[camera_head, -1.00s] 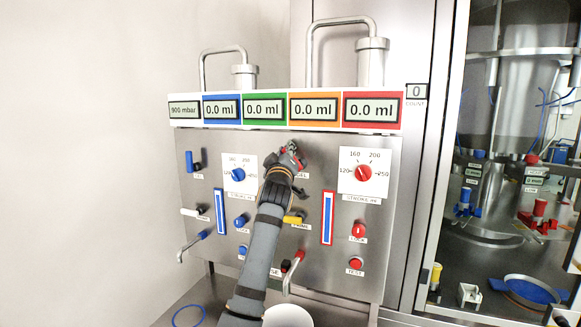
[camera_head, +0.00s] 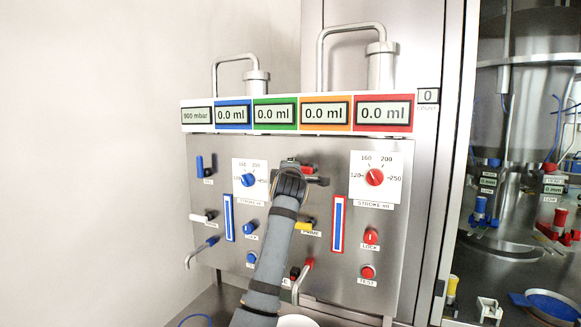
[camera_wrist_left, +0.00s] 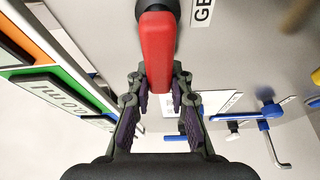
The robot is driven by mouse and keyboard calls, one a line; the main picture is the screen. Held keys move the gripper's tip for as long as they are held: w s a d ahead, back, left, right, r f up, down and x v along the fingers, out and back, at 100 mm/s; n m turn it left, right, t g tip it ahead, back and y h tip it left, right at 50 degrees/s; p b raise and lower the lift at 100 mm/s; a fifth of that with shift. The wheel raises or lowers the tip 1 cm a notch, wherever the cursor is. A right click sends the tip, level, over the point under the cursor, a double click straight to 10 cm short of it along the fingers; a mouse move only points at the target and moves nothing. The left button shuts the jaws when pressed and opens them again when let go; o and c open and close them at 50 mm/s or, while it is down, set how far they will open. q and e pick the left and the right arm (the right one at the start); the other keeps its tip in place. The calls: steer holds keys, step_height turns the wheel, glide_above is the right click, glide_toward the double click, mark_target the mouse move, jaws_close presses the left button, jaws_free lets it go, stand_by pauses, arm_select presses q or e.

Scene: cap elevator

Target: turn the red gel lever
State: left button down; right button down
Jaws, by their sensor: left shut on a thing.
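The red gel lever (camera_wrist_left: 157,50) runs down the middle of the left wrist view from its dark round pivot at the top. Part of a label starting "GE" shows beside it. My left gripper (camera_wrist_left: 158,103) has a finger on each side of the lever's free end and is shut on it. In the head view the gripper (camera_head: 303,173) is at the upper middle of the steel panel. Only a small red piece of the lever shows there, and the gripper hides the rest. My right gripper is not in view.
The panel (camera_head: 335,275) also carries a blue lever (camera_head: 199,165), a blue dial (camera_head: 248,180), a red dial (camera_head: 375,177), a yellow lever (camera_head: 304,225) and a red-handled lever (camera_head: 303,275). Displays (camera_head: 384,112) run above. A white wall is at left.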

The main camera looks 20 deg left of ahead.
arm_select(q)
steer(key=shift+f+n, duration=0.25)
steer(key=shift+n, duration=0.15)
steer(key=c, duration=1.2)
jaws_free()
steer(key=shift+s, duration=0.1)
steer(key=v, duration=1.1)
steer(key=shift+s+d, duration=0.25)
steer(key=shift+s, duration=0.1)
steer(key=shift+r, duration=0.15)
